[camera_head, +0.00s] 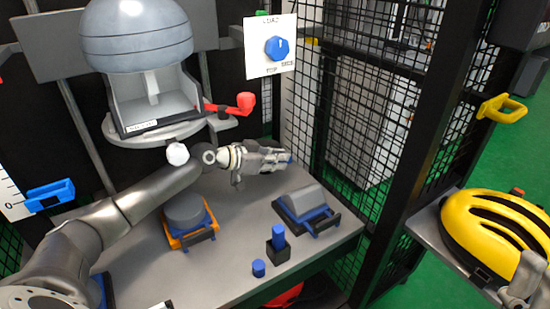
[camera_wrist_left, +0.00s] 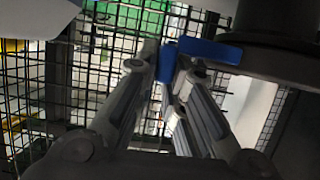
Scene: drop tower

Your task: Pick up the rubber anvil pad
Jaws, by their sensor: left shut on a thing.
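My left gripper (camera_head: 286,160) reaches in over the table and is shut on a small blue piece at its fingertips. In the left wrist view the blue piece (camera_wrist_left: 167,62) shows between the fingers; its full shape is hidden. I cannot tell for sure which of these is the rubber anvil pad. Part of what looks like my right gripper (camera_head: 520,288) shows at the bottom right edge; its jaws are unclear.
A grey half-round block (camera_head: 303,199) sits on a blue base. A blue peg (camera_head: 278,237) stands in a black block beside a short blue peg (camera_head: 258,268). The drop head (camera_head: 137,35) is above left, a dial panel (camera_head: 270,46) above, mesh to the right. A yellow helmet (camera_head: 490,232) sits right.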

